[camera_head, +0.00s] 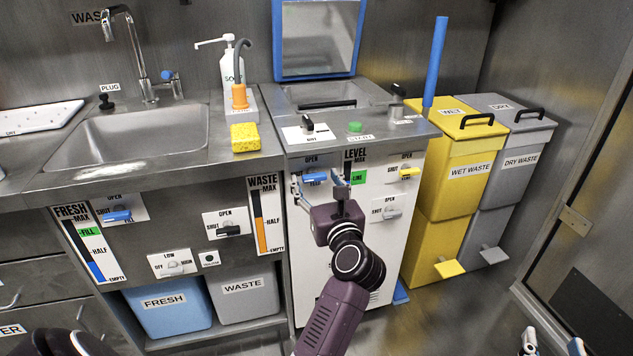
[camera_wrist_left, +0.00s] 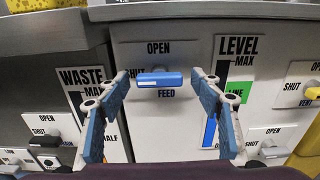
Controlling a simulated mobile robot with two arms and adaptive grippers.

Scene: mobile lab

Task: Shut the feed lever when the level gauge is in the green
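My left gripper (camera_head: 325,180) is open in front of the feed panel, with one finger on each side of the lever (camera_head: 314,178). No finger visibly grips it. The level gauge (camera_wrist_left: 250,50) has a black upper part, a green LINE mark beside it and blue fill low down. My right finger crosses the bar, so the top of the fill is hidden. My right gripper (camera_head: 553,344) is open and empty at the lower right, cut by the frame edge.
The vent lever (camera_head: 409,173) and another lever (camera_head: 392,214) are close right of the gauge. The waste gauge (camera_head: 266,215) is to the left. A sink (camera_head: 140,135), a yellow sponge (camera_head: 245,137) and wet (camera_head: 455,180) and dry waste bins (camera_head: 515,165) stand around.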

